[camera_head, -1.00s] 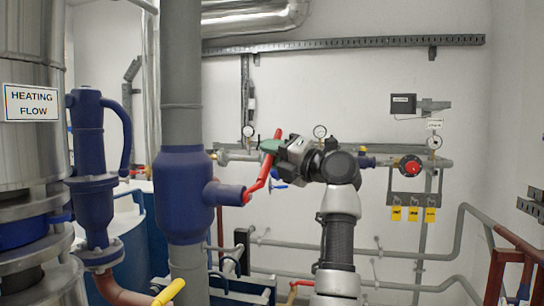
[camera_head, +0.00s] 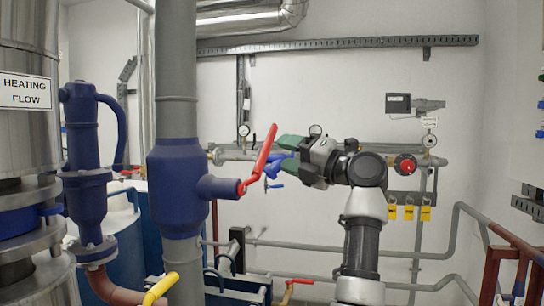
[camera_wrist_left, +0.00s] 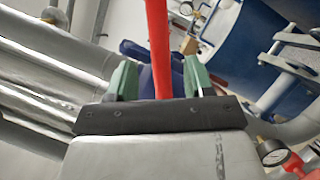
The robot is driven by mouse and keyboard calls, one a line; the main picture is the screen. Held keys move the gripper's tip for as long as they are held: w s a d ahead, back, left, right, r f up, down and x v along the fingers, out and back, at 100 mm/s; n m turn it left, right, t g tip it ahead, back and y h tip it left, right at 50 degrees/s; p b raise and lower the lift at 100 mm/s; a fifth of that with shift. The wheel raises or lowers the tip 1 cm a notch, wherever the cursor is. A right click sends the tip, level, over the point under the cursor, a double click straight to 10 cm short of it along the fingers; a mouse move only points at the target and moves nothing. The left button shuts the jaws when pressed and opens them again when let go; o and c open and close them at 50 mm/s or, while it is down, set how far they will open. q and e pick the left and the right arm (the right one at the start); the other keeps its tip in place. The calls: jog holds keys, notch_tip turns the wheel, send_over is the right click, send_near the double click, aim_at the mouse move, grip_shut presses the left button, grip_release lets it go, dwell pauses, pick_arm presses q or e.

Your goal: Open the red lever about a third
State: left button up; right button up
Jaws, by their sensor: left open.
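The red lever (camera_head: 262,155) sits on the end of a short blue stub of the large blue valve body (camera_head: 179,190). It slants up and to the right. My left gripper (camera_head: 281,155) is open, with green finger pads, just right of the lever in the head view. In the left wrist view the lever (camera_wrist_left: 161,45) runs upright between the two open fingers (camera_wrist_left: 160,80). I cannot tell whether the fingers touch it or how deep it lies between them. My right gripper is not in view.
Left of the valve stand a blue pump-like body (camera_head: 85,160) and a steel vessel with a "HEATING FLOW" label (camera_head: 27,92). A yellow handle (camera_head: 161,288) is low in front. Behind are wall pipes, gauges and a red knob (camera_head: 405,164). Space right of my arm is fairly clear.

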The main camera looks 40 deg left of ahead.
pick_arm(q)
jog(key=v, duration=0.5)
jog(key=shift+b, duration=0.4)
